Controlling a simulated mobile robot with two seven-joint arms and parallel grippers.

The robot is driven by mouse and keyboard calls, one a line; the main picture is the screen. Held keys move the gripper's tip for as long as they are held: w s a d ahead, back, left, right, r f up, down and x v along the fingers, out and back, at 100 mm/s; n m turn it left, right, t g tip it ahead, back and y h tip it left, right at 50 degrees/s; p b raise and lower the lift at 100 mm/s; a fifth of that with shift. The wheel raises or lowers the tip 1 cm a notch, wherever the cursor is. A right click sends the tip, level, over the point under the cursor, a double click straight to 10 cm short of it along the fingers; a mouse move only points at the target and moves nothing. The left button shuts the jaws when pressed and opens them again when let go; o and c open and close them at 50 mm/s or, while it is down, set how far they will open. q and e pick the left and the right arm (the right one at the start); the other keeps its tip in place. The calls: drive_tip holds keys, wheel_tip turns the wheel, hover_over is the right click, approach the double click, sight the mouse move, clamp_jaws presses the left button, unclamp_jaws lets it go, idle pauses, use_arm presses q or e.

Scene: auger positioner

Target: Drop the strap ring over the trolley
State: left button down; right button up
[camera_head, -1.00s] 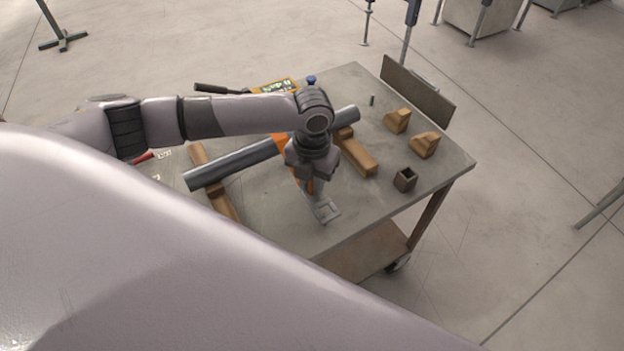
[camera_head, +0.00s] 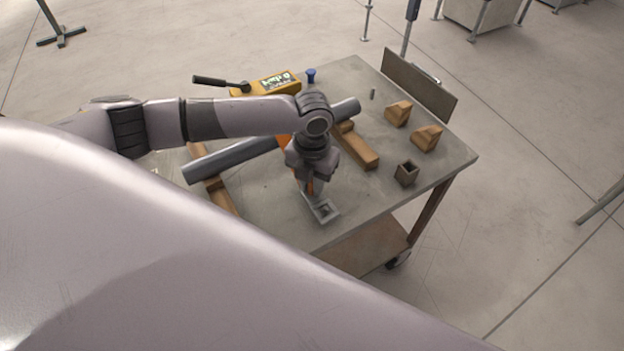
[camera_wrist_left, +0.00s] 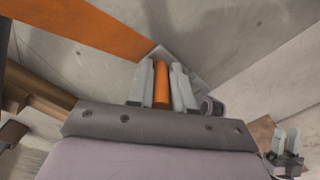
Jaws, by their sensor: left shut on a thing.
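My left gripper (camera_head: 313,185) points down over the front of the metal table. In the left wrist view its grey fingers (camera_wrist_left: 161,85) are shut on a narrow orange piece (camera_wrist_left: 161,72). A flat grey piece with a squared opening (camera_head: 324,210) shows just under the fingertips; I cannot tell whether it touches the table. A wide orange band (camera_wrist_left: 85,30) crosses the upper left of the wrist view. I cannot tell which part is the strap ring, nor pick out the trolley for certain.
A grey pipe (camera_head: 232,157) lies across wooden beams (camera_head: 358,147) behind my gripper. A yellow box (camera_head: 281,83), wooden wedge blocks (camera_head: 426,139), and a small open square block (camera_head: 406,173) stand on the wheeled table (camera_head: 365,197). Its top is bare between gripper and square block.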

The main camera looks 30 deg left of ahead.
use_arm(q)
drive_tip(key=shift+f+b, duration=0.55)
drive_tip(key=shift+f, duration=0.55)
drive_tip(key=c, duration=0.9)
unclamp_jaws()
drive_tip(key=shift+r, duration=3.55)
